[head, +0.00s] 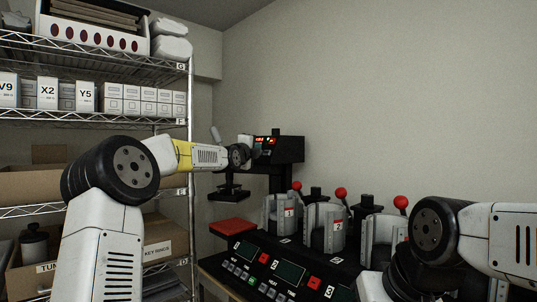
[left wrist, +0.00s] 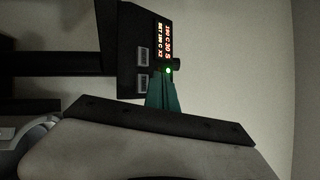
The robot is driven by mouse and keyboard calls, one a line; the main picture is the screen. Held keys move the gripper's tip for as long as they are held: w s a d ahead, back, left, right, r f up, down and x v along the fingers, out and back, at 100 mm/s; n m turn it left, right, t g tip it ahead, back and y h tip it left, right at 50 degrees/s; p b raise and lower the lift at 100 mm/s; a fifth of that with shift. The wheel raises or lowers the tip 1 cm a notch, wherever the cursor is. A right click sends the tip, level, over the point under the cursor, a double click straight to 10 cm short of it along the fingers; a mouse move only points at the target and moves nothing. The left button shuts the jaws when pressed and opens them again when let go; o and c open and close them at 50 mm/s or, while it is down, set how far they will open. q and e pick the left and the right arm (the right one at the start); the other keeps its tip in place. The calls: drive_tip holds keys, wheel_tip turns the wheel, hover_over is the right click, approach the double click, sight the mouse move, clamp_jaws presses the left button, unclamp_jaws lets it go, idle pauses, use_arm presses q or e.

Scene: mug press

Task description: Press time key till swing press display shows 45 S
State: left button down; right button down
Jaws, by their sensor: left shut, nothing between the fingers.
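The swing press control box (head: 288,149) stands at the back centre, its display (head: 264,141) lit in orange and red. In the left wrist view the box appears turned sideways; its display (left wrist: 165,40) seems to read 30 S, the other digits being hard to make out. Two pale labels (left wrist: 143,56) and a green light (left wrist: 169,70) are beside the display. My left gripper (left wrist: 162,93) is shut and empty, its teal fingertips close to the box face by the green light. Contact with a key cannot be told. My right arm (head: 440,225) shows at the right; its gripper is out of view.
A mug press bench (head: 270,262) with numbered stations and red-knobbed levers (head: 340,192) fills the lower centre. A red pad (head: 233,226) lies at its left. Wire shelves (head: 95,119) with boxes stand at left. The back wall is bare.

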use_arm(q)
drive_tip(key=shift+w+d+f, duration=0.3)
drive_tip(key=shift+w+d, duration=0.1)
idle(1.9)
drive_tip(key=shift+w+d+f, duration=0.2)
drive_tip(key=shift+w+d, duration=0.05)
drive_tip(key=shift+w+d+f, duration=0.25)
drive_tip(key=shift+w+d, duration=0.05)
idle(0.9)
idle(0.4)
drive_tip(key=shift+s+a+r, duration=0.45)
drive_tip(key=shift+s+a, duration=0.05)
drive_tip(key=shift+s, duration=0.05)
drive_tip(key=shift+s+a+r, duration=0.6)
drive_tip(key=shift+s+a, duration=0.2)
drive_tip(key=shift+s+a+r, duration=0.6)
drive_tip(key=shift+s+a, duration=0.15)
